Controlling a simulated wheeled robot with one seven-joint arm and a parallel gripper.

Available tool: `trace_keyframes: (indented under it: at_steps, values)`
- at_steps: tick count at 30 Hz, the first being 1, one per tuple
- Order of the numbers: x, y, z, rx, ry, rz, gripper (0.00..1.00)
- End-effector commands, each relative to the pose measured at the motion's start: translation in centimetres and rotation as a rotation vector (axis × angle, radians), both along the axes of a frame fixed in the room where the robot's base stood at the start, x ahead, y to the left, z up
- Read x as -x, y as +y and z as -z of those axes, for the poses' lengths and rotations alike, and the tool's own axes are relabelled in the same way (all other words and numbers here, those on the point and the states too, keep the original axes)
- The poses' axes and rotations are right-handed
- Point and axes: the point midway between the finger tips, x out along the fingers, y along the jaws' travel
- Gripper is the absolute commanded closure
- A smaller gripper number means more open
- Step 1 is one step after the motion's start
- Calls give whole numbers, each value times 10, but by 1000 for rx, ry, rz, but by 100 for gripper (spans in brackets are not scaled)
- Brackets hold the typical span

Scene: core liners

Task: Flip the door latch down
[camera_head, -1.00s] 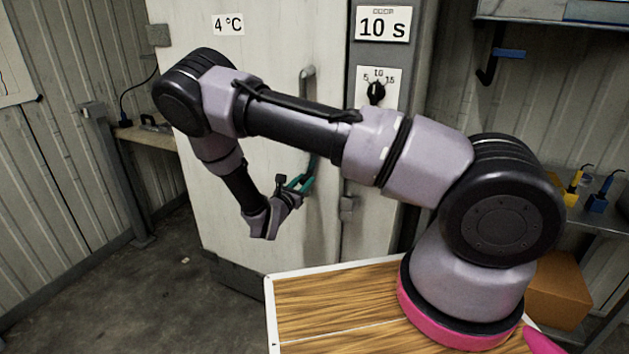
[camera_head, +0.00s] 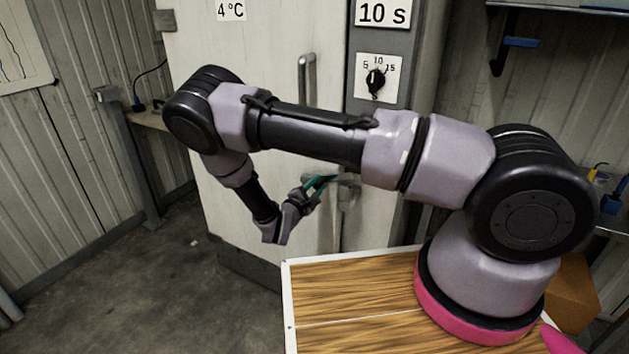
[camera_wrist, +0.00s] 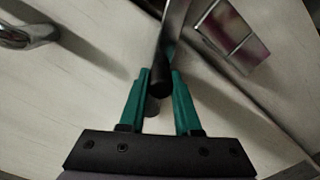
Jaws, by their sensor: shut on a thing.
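The pale door (camera_head: 250,130) stands shut beside a grey post. The door latch (camera_head: 346,192) is a metal bracket at the door's right edge, with a lever that points left, roughly level, toward my gripper. My gripper (camera_head: 321,182), with green fingers, is at that lever. In the wrist view, the fingers (camera_wrist: 158,78) are closed around the dark, rounded end of the lever (camera_wrist: 161,78). The metal bracket (camera_wrist: 228,36) shows at upper right there. My forearm hides part of the door and the area above the latch.
A vertical door handle (camera_head: 307,75) is above the latch; its chrome end (camera_wrist: 30,36) shows in the wrist view. A dial panel (camera_head: 378,78) is on the post. A wooden-topped surface (camera_head: 350,300) lies below my arm. Grey floor is clear at left.

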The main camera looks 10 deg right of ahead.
Motion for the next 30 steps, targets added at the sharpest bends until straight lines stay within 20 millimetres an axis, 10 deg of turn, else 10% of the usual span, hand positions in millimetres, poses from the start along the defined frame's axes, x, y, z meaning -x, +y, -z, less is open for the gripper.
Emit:
trace_keyframes:
  at_steps: [30]
  values:
    - [4, -5, 31, -334, -241, 0, 100]
